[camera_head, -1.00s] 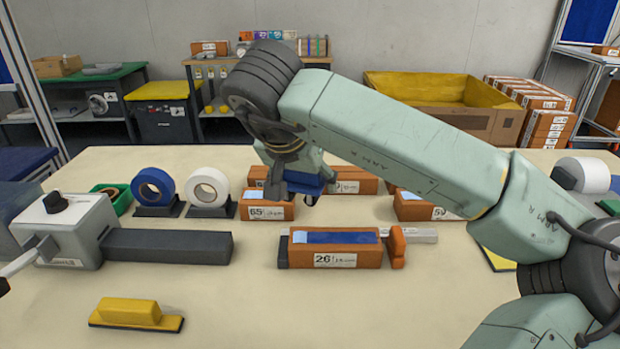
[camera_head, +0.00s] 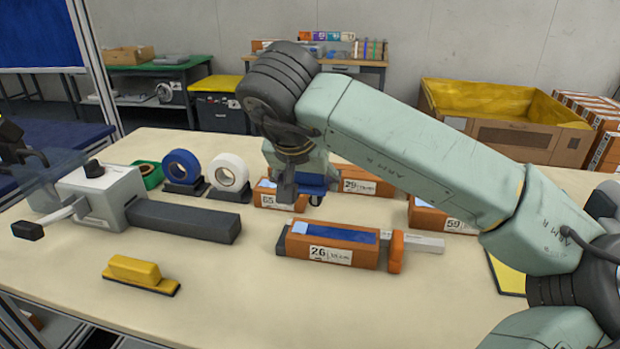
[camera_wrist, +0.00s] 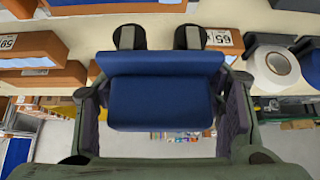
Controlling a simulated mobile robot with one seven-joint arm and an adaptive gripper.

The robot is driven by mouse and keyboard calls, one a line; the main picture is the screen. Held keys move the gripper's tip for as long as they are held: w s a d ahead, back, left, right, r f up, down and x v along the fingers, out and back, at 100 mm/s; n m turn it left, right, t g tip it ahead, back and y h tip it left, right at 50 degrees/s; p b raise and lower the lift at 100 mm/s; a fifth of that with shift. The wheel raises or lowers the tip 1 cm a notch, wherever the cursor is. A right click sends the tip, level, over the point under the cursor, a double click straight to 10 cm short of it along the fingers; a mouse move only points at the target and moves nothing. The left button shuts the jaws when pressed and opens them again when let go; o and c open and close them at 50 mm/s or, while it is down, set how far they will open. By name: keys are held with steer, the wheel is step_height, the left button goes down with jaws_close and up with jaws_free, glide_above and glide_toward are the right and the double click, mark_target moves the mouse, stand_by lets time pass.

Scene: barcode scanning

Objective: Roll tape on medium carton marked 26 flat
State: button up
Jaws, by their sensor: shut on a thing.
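The carton marked 26 (camera_head: 312,252) lies on the bench with a strip of blue tape (camera_head: 340,233) along its top. An orange end piece stands at its right end, with a pale bar beyond it. My gripper (camera_head: 303,182) is shut on a blue tool (camera_head: 313,181), held above and behind this carton, apart from it. A small dark wheel shows under the tool. In the wrist view the blue tool (camera_wrist: 160,95) sits between the fingers of my gripper and fills the middle. Its underside is hidden there.
Cartons marked 65 (camera_head: 268,195), 29 (camera_head: 362,182) and 59 (camera_head: 440,218) stand behind. A blue tape roll (camera_head: 182,167) and a white one (camera_head: 229,173) stand at left, near a grey machine (camera_head: 95,200). A yellow block (camera_head: 138,272) lies front left.

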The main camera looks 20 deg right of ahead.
mark_target(308, 222)
steer(key=shift+f+b, duration=1.7)
steer(key=shift+f, duration=1)
steer(key=shift+w+r, duration=0.1)
steer(key=shift+w, duration=0.05)
